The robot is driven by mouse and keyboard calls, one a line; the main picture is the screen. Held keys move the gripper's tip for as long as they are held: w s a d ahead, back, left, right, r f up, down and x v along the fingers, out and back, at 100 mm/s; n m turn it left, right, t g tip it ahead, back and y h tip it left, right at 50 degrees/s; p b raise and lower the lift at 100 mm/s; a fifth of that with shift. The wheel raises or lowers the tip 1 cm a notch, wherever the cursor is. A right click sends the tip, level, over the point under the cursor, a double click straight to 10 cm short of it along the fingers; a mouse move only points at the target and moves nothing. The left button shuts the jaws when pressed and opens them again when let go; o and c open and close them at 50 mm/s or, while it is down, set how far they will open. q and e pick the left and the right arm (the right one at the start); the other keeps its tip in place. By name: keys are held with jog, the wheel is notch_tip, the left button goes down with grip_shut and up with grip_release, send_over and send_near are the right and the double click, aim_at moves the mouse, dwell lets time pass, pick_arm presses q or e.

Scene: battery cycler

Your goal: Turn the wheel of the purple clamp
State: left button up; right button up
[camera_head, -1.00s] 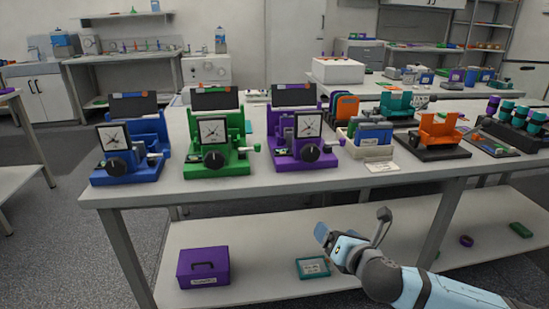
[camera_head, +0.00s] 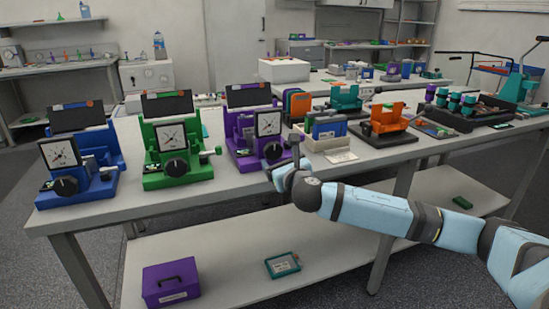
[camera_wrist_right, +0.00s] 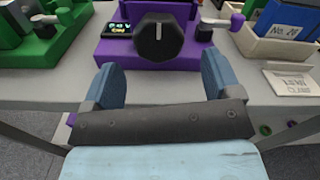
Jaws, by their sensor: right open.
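The purple clamp (camera_head: 240,154) stands near the table's front edge, right of the green one, with a square dial and a dark screen behind. Its black wheel (camera_wrist_right: 158,40) faces me in the right wrist view, with a white mark pointing up. In the head view the wheel (camera_head: 272,151) is partly covered by my right gripper (camera_head: 281,172). My right gripper also shows in the wrist view (camera_wrist_right: 160,70). Its blue fingers are open, one on each side below the wheel, apart from it and empty. My left gripper is not in view.
The green clamp (camera_head: 152,181) and blue clamp (camera_head: 82,200) stand to the left. A cream bin (camera_head: 324,142) with a label card (camera_head: 340,157) is close on the right, then an orange-and-black fixture (camera_head: 385,139). A purple box (camera_head: 170,284) sits on the lower shelf.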

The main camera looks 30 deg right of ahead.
aim_at(275, 154)
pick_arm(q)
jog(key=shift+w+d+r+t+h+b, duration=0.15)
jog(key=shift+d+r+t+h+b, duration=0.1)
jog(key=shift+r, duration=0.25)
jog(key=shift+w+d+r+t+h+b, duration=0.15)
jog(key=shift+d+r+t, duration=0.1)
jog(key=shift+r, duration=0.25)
pick_arm(e)
jog(key=shift+x, duration=2.35)
jog(key=shift+a, duration=0.1)
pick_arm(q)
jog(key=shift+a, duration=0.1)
pick_arm(e)
jog(key=c, duration=0.9)
